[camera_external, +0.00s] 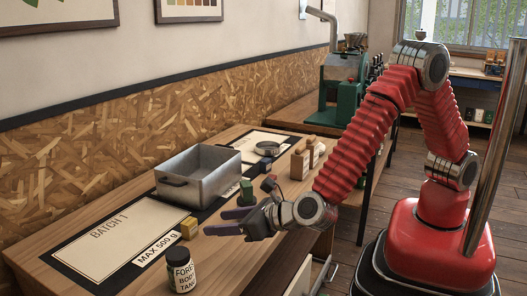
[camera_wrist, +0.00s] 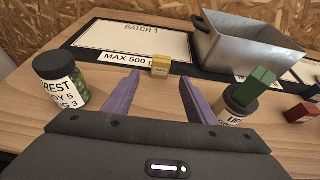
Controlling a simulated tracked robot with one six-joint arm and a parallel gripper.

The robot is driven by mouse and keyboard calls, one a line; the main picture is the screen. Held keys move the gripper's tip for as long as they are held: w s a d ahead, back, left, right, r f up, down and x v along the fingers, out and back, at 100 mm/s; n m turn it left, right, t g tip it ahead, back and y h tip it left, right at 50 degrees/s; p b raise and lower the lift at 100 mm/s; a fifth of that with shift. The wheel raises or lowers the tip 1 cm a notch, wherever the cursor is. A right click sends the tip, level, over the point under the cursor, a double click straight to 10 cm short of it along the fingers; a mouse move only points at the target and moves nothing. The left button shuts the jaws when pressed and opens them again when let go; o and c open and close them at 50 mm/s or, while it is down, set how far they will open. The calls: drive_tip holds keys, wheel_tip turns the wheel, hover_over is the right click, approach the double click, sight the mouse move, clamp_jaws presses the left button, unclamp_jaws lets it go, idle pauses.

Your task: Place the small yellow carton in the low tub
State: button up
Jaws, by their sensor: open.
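The small yellow carton (camera_external: 189,228) stands on the near edge of the dark-bordered mat, beside the "MAX 500 g" label; it also shows in the wrist view (camera_wrist: 161,66), ahead of my fingers and between their lines. The low tub (camera_external: 198,176) is a grey metal box with handles on the mat, to the carton's right and farther back; in the wrist view (camera_wrist: 247,46) it is at the upper right. My gripper (camera_external: 222,222) is open and empty, with purple fingers, apart from the carton; its fingers also show in the wrist view (camera_wrist: 151,98).
A dark-lidded jar (camera_external: 181,277) stands left of my gripper. Another jar (camera_wrist: 240,97) with a green block (camera_wrist: 257,83) above it is close to the right finger. A red block (camera_wrist: 301,112) lies farther right. The "BATCH 1" sheet (camera_external: 115,233) is bare.

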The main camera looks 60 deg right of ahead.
drive_tip(key=shift+s+r, duration=0.1)
drive_tip(key=shift+s, duration=0.25)
drive_tip(key=shift+o, duration=0.5)
drive_tip(key=shift+d, duration=0.1)
